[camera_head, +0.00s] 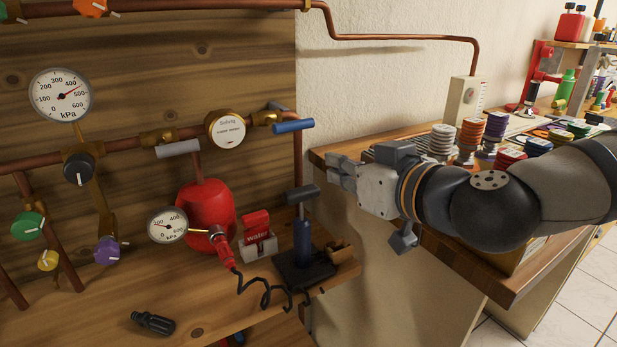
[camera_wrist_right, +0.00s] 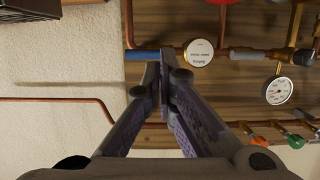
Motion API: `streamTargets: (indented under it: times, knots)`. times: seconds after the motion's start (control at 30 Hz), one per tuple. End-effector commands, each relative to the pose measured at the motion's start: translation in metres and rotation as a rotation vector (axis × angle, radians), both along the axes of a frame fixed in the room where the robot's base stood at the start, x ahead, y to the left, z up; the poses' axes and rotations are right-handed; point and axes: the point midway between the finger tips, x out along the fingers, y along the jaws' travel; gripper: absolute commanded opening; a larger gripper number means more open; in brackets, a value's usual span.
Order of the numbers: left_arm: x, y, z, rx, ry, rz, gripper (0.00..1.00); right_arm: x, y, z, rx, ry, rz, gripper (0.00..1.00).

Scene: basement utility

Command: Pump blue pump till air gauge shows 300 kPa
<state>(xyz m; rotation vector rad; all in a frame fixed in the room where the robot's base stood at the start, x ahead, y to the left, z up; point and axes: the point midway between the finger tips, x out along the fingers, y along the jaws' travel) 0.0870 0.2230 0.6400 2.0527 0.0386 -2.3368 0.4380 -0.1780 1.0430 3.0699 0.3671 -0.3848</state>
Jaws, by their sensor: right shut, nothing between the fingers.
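The blue pump (camera_head: 303,242) stands upright on a dark base at the shelf's right end. Its dark T-shaped handle (camera_head: 302,194) sits a little above the blue cylinder. A black coiled hose (camera_head: 262,292) runs from the pump area to a red fitting by the small kPa gauge (camera_head: 168,225) beside the red tank (camera_head: 206,212). That gauge's needle points left, in the low part of the scale; the exact value is too small to read. My right gripper (camera_head: 338,171) is shut and empty, up and right of the handle, apart from it. Its closed fingers (camera_wrist_right: 164,85) show in the wrist view.
A large kPa gauge (camera_head: 60,95) on the wall reads between 400 and 500. Copper pipes with a blue lever (camera_head: 293,126) run above the pump. A red-handled "water" item (camera_head: 257,232) stands left of the pump. A cluttered workbench (camera_head: 480,275) is under my right arm.

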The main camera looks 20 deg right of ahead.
Motion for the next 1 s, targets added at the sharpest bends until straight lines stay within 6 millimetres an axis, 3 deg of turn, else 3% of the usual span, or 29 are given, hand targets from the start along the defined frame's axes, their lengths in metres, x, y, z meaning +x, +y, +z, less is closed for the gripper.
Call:
streamTargets:
  times: [0.37,0.47,0.87,1.0]
  knots:
    - [-0.002,0.000,-0.002,0.000,0.007,0.000,0.45,0.003,-0.001,0.000,-0.003,-0.004,-0.002,0.00]
    - [-0.009,0.000,-0.008,0.000,0.034,0.001,0.45,0.015,0.002,-0.007,-0.004,0.003,-0.002,0.00]
    - [-0.040,0.000,-0.038,0.000,0.147,0.000,0.45,0.096,0.022,-0.032,-0.002,0.007,-0.003,0.00]
    - [-0.049,0.000,-0.047,0.000,0.175,-0.001,0.45,0.096,0.022,-0.054,-0.001,0.007,-0.002,0.00]
